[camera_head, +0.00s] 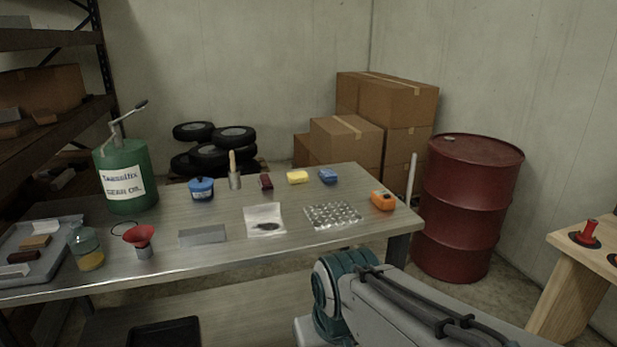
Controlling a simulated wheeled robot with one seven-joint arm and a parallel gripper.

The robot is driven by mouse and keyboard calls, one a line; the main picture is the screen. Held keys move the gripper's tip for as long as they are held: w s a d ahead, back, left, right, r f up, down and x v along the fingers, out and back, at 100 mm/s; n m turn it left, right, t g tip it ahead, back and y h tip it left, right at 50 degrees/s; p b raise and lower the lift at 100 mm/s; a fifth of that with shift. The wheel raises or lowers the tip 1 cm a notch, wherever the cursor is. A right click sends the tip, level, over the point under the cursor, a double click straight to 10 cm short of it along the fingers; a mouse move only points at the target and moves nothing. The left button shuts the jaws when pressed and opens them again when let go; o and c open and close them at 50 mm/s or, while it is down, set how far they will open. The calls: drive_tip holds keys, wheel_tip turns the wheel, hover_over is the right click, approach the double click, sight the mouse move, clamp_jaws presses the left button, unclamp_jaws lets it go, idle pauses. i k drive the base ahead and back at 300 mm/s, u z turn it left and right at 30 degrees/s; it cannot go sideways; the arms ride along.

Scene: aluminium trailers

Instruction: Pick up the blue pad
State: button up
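The blue pad (328,176) is a small blue block lying on the metal-topped workbench (225,255), near its back edge. A yellow block (298,177) lies just left of it, with a gap between them. My arm shows at the bottom right, in front of the bench's right end, well apart from the pad. My gripper is not in view. Nothing covers the pad.
Right of the pad stands an orange device (382,201); in front lies a bubble sheet (333,215). Left are a dark red block (265,181), a brush (234,172) and a blue tub (201,188). A red drum (468,205) stands beyond the bench's right end.

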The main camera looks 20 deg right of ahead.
sight(328, 175)
drive_tip(key=z, duration=0.25)
drive_tip(key=i, duration=0.25)
drive_tip(key=z, duration=1.15)
drive_tip(key=i, duration=1.3)
drive_tip(key=u, duration=0.45)
drive_tip(key=i, duration=0.55)
drive_tip(key=u, duration=0.55)
